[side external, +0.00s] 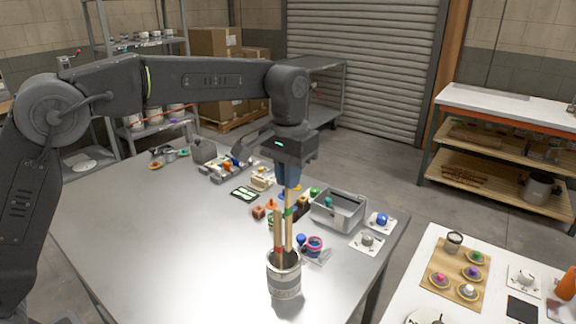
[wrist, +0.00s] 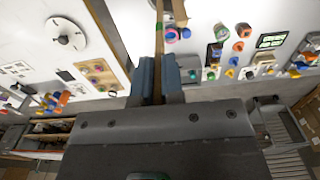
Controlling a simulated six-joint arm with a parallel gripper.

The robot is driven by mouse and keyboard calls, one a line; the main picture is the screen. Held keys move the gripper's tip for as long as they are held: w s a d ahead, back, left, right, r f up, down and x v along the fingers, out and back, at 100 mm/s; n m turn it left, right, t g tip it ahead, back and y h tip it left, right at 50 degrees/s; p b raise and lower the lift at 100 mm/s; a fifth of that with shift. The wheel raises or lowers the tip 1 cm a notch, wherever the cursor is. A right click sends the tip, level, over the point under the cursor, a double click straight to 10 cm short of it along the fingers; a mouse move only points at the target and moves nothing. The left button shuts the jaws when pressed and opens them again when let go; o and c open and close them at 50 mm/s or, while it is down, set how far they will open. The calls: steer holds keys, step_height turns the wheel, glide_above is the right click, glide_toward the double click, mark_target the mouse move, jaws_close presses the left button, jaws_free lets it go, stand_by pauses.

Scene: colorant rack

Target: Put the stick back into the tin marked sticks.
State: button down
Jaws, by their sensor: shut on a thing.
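The tin (side external: 284,280) is a grey metal can with a light label, standing near the front edge of the table; the label's wording is too small to read. Several wooden sticks (side external: 278,235) stand upright out of it. My gripper (side external: 288,185) is above the tin, pointing down. In the wrist view my gripper (wrist: 158,80) has its blue fingers closed on a thin wooden stick (wrist: 159,40). The held stick, with a green band, hangs down to the tin's mouth; whether its lower end is inside or behind the rim is hard to tell.
A grey open bin (side external: 338,212) stands to the right behind the tin. A blue and pink object (side external: 312,243) lies close to the tin. Small coloured pieces and a rack fill the table's back. The table's left side (side external: 150,230) is clear. A white table (side external: 420,255) stands at right.

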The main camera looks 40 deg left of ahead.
steer(key=shift+f, duration=5.25)
steer(key=c, duration=1.2)
jaws_free()
steer(key=shift+o, duration=0.2)
step_height(320, 180, up, 14)
steer(key=shift+f, duration=0.25)
steer(key=shift+r, duration=0.15)
